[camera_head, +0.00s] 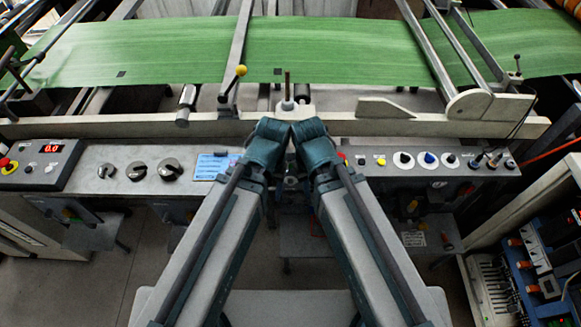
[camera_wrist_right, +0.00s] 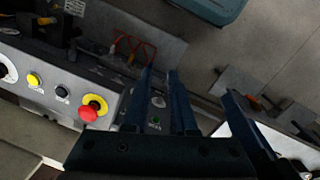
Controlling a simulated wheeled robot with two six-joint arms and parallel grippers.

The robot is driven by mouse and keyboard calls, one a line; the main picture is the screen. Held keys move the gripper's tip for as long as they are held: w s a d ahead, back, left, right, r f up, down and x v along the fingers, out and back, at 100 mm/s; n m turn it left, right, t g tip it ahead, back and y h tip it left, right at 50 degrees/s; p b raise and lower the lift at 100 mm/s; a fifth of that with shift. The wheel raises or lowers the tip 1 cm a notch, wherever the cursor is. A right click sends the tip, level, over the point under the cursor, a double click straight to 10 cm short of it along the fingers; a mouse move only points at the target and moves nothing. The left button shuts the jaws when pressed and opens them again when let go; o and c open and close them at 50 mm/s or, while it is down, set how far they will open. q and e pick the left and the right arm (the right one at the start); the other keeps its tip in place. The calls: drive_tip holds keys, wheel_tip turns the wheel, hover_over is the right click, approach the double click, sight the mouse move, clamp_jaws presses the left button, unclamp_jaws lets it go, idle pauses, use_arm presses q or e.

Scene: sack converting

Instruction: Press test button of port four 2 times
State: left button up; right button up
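No label reading port four can be made out, so I cannot tell which control is its test button. In the right wrist view, the fingers of my right gripper (camera_wrist_right: 160,85) are parallel with a narrow gap and nothing between them. Beyond the gap is a small grey panel with a pale round fitting (camera_wrist_right: 158,101) and a green button or light (camera_wrist_right: 155,120); its label is too small to read. In the head view, my two arms meet at the centre, and my left gripper cannot be made out. A blue unit (camera_head: 522,266) with orange parts stands at lower right.
A red mushroom button on a yellow ring (camera_wrist_right: 91,108) sits left of my right fingers. The control rail carries dark knobs (camera_head: 137,171) on the left and several knobs (camera_head: 403,160) on the right. A green web (camera_head: 330,48) runs behind. Floor shows beneath the rail.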

clamp_jaws()
idle(1.4)
